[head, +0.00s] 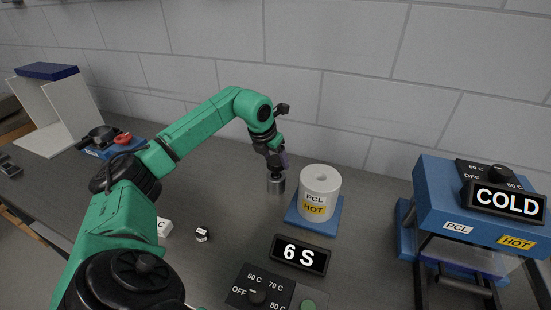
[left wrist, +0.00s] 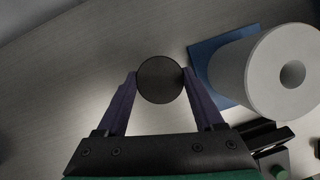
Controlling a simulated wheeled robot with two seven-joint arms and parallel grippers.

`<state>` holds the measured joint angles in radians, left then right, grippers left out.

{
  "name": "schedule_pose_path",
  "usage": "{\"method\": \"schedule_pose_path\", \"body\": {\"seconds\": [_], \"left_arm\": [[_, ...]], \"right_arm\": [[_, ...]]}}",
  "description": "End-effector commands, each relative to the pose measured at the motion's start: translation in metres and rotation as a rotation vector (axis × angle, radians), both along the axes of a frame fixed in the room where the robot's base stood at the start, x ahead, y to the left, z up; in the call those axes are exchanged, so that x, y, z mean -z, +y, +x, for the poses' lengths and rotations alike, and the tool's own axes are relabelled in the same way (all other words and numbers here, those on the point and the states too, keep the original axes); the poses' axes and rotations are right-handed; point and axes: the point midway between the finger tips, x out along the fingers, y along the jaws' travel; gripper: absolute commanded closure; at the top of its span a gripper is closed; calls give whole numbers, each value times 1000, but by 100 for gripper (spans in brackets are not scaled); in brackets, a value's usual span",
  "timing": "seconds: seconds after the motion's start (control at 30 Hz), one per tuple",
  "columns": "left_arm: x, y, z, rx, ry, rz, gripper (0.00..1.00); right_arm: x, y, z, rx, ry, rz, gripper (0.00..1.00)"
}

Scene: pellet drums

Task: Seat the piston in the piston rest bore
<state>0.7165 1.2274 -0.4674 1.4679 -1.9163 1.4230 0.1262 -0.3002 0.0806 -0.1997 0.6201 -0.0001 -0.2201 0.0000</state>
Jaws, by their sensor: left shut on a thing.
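The piston, a grey metal cylinder (head: 276,185), hangs upright below my left gripper (head: 279,165). In the left wrist view its round dark end (left wrist: 160,80) sits between the two purple fingers of my left gripper (left wrist: 160,83), which touch it on both sides. I cannot tell whether its lower end touches the table. A white drum (head: 320,183) marked PCL and HOT, with a round hole in its top, stands just right of the piston, apart from it. The drum also shows in the left wrist view (left wrist: 258,80). I cannot make out a separate piston rest. My right gripper is out of view.
The drum stands on a blue base (head: 333,220). A "6 S" display (head: 300,254) and a dial panel (head: 262,290) lie in front. A blue press-like station (head: 430,195) with a COLD sign stands right. A small dark block (head: 202,234) lies left. The table behind is clear.

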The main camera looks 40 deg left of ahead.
Motion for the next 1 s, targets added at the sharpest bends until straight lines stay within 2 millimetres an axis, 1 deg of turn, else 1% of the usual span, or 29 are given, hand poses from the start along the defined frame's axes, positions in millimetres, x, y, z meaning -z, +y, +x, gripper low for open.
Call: {"method": "schedule_pose_path", "body": {"seconds": [0.1, 0.4, 0.43, 0.47, 0.5, 0.7, 0.8, 0.87, 0.93, 1.0], "left_arm": [[3, 0, 0, 0, -1, 0, 92], [2, 0, 0, 0, 0, 0, 92], [2, 0, 0, 0, 0, 0, 19], [2, 0, 0, 0, 0, 0, 8], [2, 0, 0, 0, 0, 0, 0], [2, 0, 0, 0, 1, 0, 0], [-2, 0, -2, 0, -1, 0, 0], [-10, 0, -4, -1, -4, 0, 0], [-23, 0, -10, 0, -5, 3, 0], [-42, -1, -17, 1, -7, 2, 0]], "right_arm": [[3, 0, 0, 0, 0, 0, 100], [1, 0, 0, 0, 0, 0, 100], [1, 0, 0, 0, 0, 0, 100], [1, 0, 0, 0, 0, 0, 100], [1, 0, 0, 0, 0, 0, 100], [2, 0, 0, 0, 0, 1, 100], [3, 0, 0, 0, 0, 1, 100], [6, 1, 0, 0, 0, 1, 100], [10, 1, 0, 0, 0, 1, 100], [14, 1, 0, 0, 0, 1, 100]]}}
